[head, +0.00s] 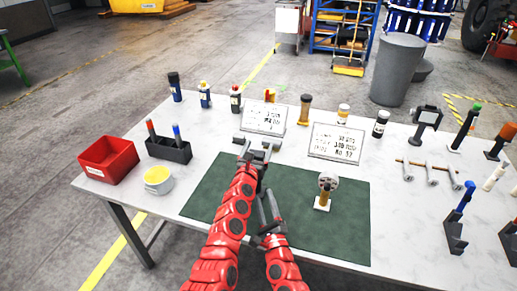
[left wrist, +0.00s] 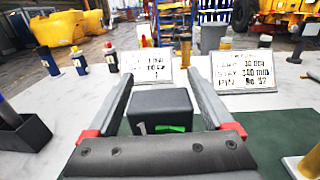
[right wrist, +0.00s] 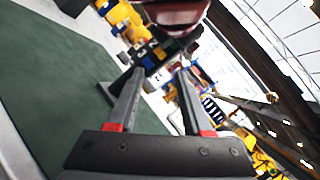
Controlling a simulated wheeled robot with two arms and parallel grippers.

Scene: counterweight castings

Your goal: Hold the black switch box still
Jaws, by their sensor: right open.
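The black switch box (left wrist: 161,103) is in the left wrist view, between the two fingers of my left gripper (left wrist: 160,80). Its near face carries a green part (left wrist: 171,128) and a small grey lever. The fingers stand wide apart along both sides of the box; I cannot tell whether they touch it. In the head view my left gripper (head: 258,143) is over the back edge of the green mat and largely hides the box. My right gripper (head: 268,218) is open and empty, nearer and lower, over the mat; its spread fingers show in the right wrist view (right wrist: 160,75).
The green mat (head: 335,222) also bears a round gauge-like piece on a stand (head: 326,190). Two placards (head: 336,143) stand behind it. Bottles line the back; tools stand right.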

